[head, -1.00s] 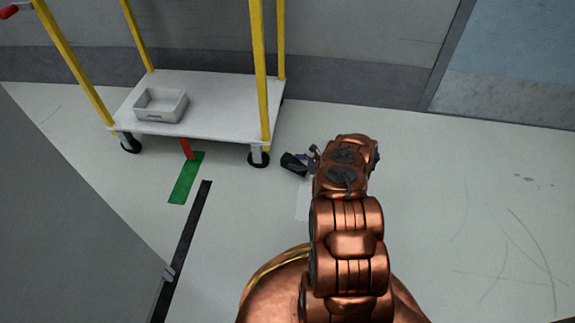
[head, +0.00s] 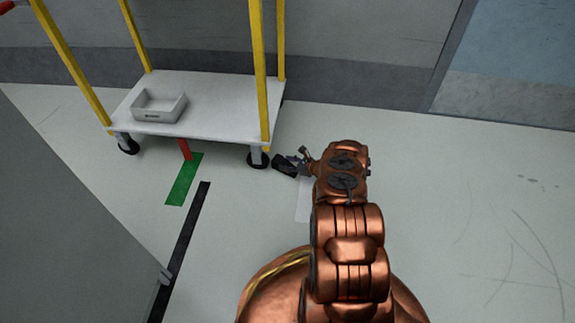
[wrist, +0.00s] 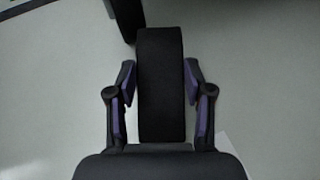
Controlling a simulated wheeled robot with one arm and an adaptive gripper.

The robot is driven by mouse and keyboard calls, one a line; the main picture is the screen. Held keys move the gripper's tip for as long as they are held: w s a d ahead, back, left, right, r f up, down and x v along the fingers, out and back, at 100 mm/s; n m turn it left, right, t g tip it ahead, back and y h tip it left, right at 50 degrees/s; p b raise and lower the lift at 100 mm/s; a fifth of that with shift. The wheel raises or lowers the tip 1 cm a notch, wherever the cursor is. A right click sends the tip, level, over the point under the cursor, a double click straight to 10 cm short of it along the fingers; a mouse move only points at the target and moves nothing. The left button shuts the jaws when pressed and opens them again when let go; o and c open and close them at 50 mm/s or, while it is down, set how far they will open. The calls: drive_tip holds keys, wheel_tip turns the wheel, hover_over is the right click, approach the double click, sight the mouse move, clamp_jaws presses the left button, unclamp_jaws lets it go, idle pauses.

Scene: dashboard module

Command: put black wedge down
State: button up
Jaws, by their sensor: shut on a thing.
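The black wedge (wrist: 160,85) is a long dark block between the fingers of my gripper (wrist: 160,100) in the wrist view. The fingers have purple pads, one on each side of it. In the head view my gripper (head: 298,163) points left at the end of my copper arm, and the wedge (head: 284,166) shows as a small dark shape at its tip, just right of the cart's near right wheel. My gripper is shut on the wedge. I cannot tell whether the wedge touches the floor.
A white cart (head: 205,115) with yellow posts stands left of my gripper and carries a grey tray (head: 160,118). Its near right wheel (head: 258,159) is close to the wedge. A white patch (head: 303,207) lies on the floor below my gripper. The floor to the right is clear.

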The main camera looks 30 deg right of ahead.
drive_tip(key=shift+f, duration=0.1)
drive_tip(key=o, duration=1.4)
drive_tip(key=shift+c, duration=0.2)
